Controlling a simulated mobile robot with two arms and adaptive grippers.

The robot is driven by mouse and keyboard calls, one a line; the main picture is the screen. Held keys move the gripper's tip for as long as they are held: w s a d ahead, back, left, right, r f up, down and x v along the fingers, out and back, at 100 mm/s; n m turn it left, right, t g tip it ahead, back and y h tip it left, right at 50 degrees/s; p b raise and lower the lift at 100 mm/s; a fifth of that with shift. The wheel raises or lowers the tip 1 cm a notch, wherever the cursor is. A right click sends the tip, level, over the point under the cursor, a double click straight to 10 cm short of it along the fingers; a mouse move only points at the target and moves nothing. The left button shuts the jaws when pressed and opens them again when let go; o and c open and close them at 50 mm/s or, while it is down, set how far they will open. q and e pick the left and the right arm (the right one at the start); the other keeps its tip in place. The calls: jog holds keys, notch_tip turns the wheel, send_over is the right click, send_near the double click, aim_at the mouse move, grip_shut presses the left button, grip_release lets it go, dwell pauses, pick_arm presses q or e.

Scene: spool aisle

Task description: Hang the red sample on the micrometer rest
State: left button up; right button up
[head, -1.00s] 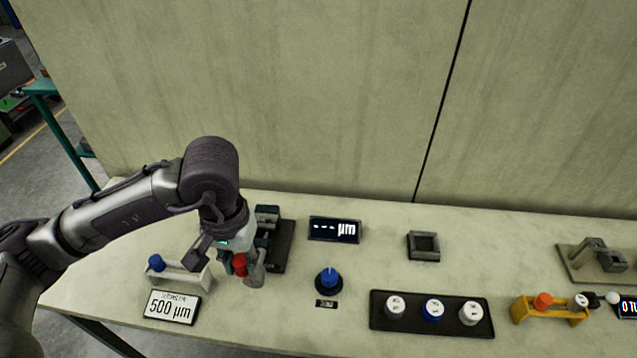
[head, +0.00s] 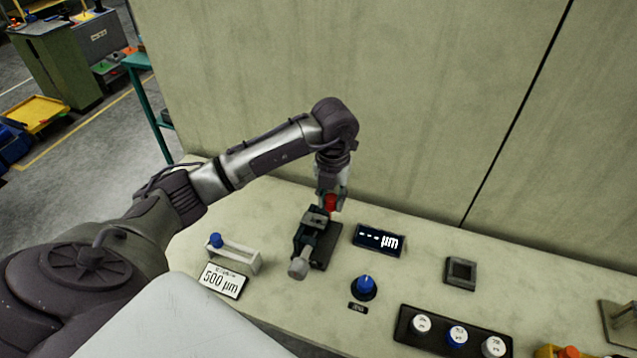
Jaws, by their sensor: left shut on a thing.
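My left gripper (head: 331,207) is shut on the red sample (head: 330,202), which shows as a small red piece between the fingers. The fingers hide part of it. The gripper points down at the back end of the micrometer rest (head: 326,244), a dark device with a grey block on top and a silver knob at its front. The red sample appears just behind and above the block; I cannot tell whether they touch. My right gripper is not in view.
A white rack (head: 240,258) with a blue-topped piece and a 500 µm sign (head: 222,281) stand left of the rest. A µm display (head: 378,240), a blue knob (head: 364,287), a square dark frame (head: 460,273) and a black button tray (head: 453,340) lie to the right. A wall stands behind.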

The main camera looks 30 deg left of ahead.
pick_arm(q)
jog(key=w+a+n+p, duration=0.1)
jog(key=a+n, duration=0.3)
jog(key=n, duration=0.5)
jog(key=n+b, duration=0.2)
jog(key=n, duration=0.1)
send_over(318, 214)
jog(key=s+d, duration=0.1)
jog(key=s, duration=0.1)
jog(key=shift+f, duration=2.55)
jog(key=shift+w+d, duration=0.1)
jog(key=shift+d, duration=0.05)
jog(key=shift+f, duration=0.1)
jog(key=shift+f+b, duration=1.9)
jog(key=shift+f, duration=0.6)
jog(key=o, duration=1.1)
jog(key=shift+c, duration=0.2)
